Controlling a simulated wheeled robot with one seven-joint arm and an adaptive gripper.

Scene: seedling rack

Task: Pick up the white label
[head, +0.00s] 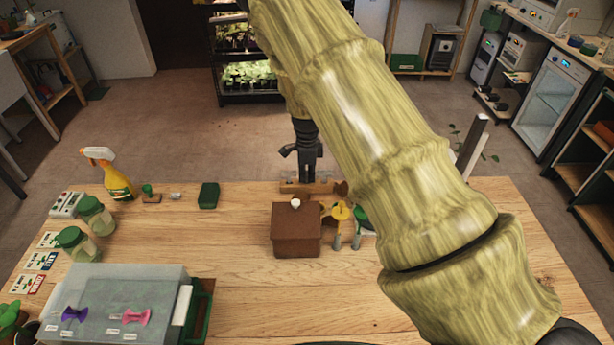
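My gripper (303,165) is dark and points down past the far edge of the wooden table, just behind the brown box. It is too small and dark to tell whether it is open or shut, and I see no white label in it. Small white labels (68,328) show at the translucent box at the front left, far from my gripper. A white strip (182,305) is at that box's right end. Printed cards with white parts (47,240) lie at the left edge. I cannot tell which of these is the white label.
The brown box (297,238) stands mid-table, with a yellow item (340,212) beside it and a wooden holder (312,187) behind. The translucent box (120,285), jars (96,215) and a spray bottle (117,178) fill the left. My arm hides much of the right side.

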